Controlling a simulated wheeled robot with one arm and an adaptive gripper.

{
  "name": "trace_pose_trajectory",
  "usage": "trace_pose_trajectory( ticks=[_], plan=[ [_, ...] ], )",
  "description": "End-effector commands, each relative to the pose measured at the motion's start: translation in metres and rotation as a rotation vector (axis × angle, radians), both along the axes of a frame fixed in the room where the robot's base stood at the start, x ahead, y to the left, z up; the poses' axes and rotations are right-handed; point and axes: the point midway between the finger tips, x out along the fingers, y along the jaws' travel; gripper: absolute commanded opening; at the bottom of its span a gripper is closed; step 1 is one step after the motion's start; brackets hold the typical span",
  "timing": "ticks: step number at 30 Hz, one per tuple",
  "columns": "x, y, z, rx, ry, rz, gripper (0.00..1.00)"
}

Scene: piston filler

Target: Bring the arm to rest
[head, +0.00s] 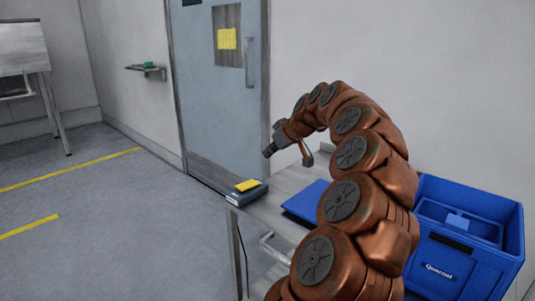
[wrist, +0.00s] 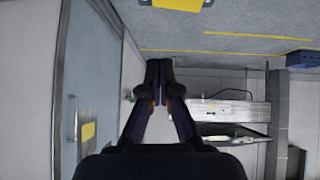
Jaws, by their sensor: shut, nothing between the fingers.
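My arm arches over the metal table (head: 262,212) in the head view, its end pointing left and slightly down. My gripper (head: 268,151) is in the air above the table's far end, in front of the grey door. In the wrist view my gripper (wrist: 158,72) shows its two dark fingers together, with nothing between them. It touches nothing that I can see.
A grey device with a yellow top (head: 247,186) sits on the table's far left corner. A blue flat item (head: 304,202) lies beside my arm. A blue crate (head: 468,270) stands at the right. The door (head: 215,120) is behind. Open floor (head: 130,215) lies left.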

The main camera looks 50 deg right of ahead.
Motion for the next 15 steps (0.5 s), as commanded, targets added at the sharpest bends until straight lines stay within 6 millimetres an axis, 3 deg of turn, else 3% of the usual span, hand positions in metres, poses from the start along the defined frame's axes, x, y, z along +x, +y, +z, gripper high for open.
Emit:
trace_pose_trajectory(
  ticks=[12,15],
  plan=[
    [0.001,0.001,0.001,0.0,0.0,0.001,0.0],
    [0.005,0.013,0.007,0.007,0.006,0.018,0.0]
  ],
)
